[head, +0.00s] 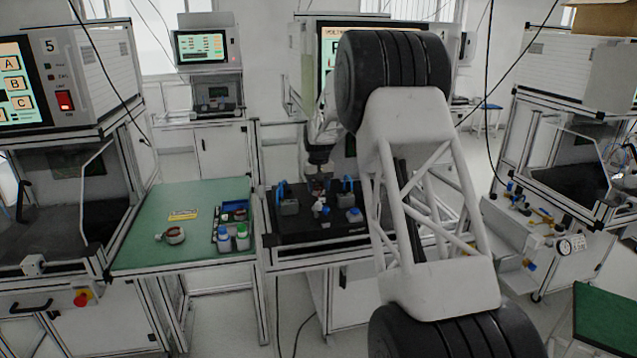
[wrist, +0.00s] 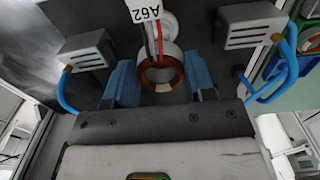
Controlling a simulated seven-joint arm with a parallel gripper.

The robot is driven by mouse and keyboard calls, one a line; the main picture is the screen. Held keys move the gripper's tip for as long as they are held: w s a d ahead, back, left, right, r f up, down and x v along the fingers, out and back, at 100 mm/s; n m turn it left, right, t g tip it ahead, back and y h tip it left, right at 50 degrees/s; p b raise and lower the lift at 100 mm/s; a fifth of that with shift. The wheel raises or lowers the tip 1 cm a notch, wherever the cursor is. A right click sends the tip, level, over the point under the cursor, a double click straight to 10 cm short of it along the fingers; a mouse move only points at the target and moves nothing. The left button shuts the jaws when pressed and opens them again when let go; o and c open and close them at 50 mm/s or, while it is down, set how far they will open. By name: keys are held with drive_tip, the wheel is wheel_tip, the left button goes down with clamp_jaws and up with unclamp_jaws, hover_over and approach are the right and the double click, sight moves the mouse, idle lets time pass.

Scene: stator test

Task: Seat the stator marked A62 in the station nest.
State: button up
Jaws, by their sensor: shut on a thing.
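The stator (wrist: 160,74), a ring with copper windings and red and white leads, is between the two blue fingers of my gripper (wrist: 163,84) in the wrist view. Its white tag (wrist: 144,11) reads A62, upside down. My gripper is shut on it. In the head view my gripper (head: 319,182) is over the black station plate (head: 290,230). The stator is too small there to make out clearly. A white rounded part shows just behind the stator in the wrist view. I cannot tell whether it is the nest, or whether the stator touches it.
Two grey blocks (wrist: 88,50) (wrist: 252,24) with blue tubes flank the gripper. A green bench (head: 150,205) on the left holds a pale ring-shaped part (head: 172,236), a yellow label and a tray (head: 232,212) with bottles. My arm covers the station's right side.

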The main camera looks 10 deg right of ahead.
sight(318, 203)
drive_tip(key=shift+f, duration=0.6)
drive_tip(key=shift+f, duration=1.45)
idle(1.2)
drive_tip(key=o, duration=1.1)
drive_tip(key=shift+c, duration=0.2)
wheel_tip(318, 203, up, 8)
idle(0.3)
drive_tip(key=shift+s, duration=0.1)
